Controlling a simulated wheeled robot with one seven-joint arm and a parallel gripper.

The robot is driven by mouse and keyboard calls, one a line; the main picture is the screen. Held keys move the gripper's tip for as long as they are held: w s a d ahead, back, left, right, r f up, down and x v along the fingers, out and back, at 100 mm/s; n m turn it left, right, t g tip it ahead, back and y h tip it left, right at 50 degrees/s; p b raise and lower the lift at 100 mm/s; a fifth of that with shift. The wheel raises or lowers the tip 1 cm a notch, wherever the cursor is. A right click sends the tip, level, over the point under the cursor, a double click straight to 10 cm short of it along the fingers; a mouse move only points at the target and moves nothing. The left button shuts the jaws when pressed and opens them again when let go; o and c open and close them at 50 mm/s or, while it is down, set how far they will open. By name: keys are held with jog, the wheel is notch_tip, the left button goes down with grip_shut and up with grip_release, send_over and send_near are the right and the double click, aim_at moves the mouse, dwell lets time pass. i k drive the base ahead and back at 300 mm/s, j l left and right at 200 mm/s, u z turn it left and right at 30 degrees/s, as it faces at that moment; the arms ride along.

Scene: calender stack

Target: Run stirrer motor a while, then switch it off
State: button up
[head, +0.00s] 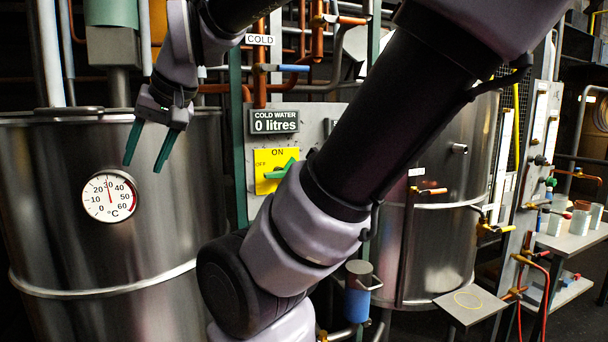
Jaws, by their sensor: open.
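A yellow switch plate (262,185), marked ON at the top and OFF at the left, is mounted on a grey panel. Its green handle (281,171) slants up to the right; I cannot tell which mark it is set to. A grey-green motor-like housing (112,46) stands over the left steel vessel (70,250); whether it is running does not show. My gripper (147,150) is open and empty, with its teal fingers pointing down in front of the left vessel. It is left of the switch and apart from it.
A dial thermometer (109,197) on the left vessel reads about 30 °C. A display (275,121) reads COLD WATER 0 litres. Copper pipes (260,85) run above the panel. A second steel vessel (445,250), a blue can (357,303) and a side shelf (572,240) with jars are at right.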

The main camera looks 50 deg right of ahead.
aim_at(277, 174)
jog(key=z, duration=1.4)
jog(key=k+j+z, duration=0.1)
jog(key=k+j, duration=0.3)
jog(key=k, duration=0.15)
